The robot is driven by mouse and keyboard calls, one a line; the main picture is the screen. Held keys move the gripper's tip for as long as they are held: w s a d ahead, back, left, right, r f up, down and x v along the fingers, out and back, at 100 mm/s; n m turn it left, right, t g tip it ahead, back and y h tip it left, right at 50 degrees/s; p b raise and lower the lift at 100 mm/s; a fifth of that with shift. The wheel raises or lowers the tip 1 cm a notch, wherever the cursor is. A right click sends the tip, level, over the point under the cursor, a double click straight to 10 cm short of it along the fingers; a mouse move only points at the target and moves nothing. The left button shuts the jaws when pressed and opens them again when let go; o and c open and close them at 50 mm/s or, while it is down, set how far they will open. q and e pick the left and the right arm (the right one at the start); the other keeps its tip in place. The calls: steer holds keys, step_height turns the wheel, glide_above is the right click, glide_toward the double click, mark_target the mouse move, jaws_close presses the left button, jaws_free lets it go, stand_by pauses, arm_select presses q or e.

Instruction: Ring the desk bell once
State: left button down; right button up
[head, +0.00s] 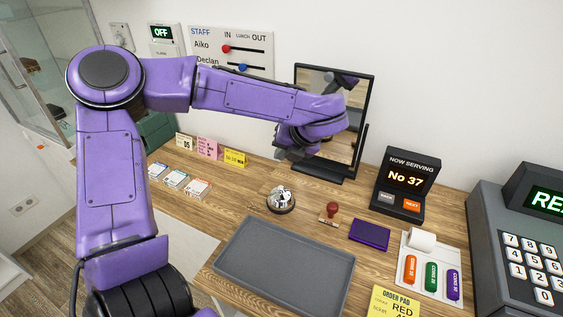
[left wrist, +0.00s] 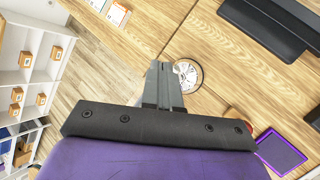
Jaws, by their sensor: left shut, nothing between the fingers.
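The desk bell (head: 281,199) is a small silver dome on a dark round base, upright on the wooden counter (head: 240,187). My left gripper (head: 288,152) hangs from the purple arm above and behind the bell in the head view, apart from it in the picture. In the left wrist view its fingers (left wrist: 163,72) are together with nothing between them. The bell (left wrist: 188,74) shows there just right of the fingertips, its left edge close to them. The height gap is hard to judge. My right gripper is out of view.
A red-handled stamp (head: 331,211) and purple pad (head: 369,235) lie right of the bell. A grey tray (head: 230,271) lies in front. A black-framed screen or mirror (head: 354,88) stands behind the arm, and a number display (head: 405,185) stands to the right.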

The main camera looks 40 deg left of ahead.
mark_target(282, 188)
arm_select(q)
step_height(282, 188, down, 8)
steer(key=b, duration=0.5)
steer(key=shift+d+r+b, duration=0.1)
steer(key=shift+b, duration=0.3)
stand_by(1.2)
steer(key=shift+s, duration=0.1)
steer(key=shift+f, duration=0.4)
steer(key=shift+f+b, duration=0.45)
steer(key=shift+b, duration=0.2)
steer(key=shift+r, duration=0.1)
stand_by(0.5)
steer(key=shift+r+p, duration=0.75)
steer(key=shift+r, duration=0.05)
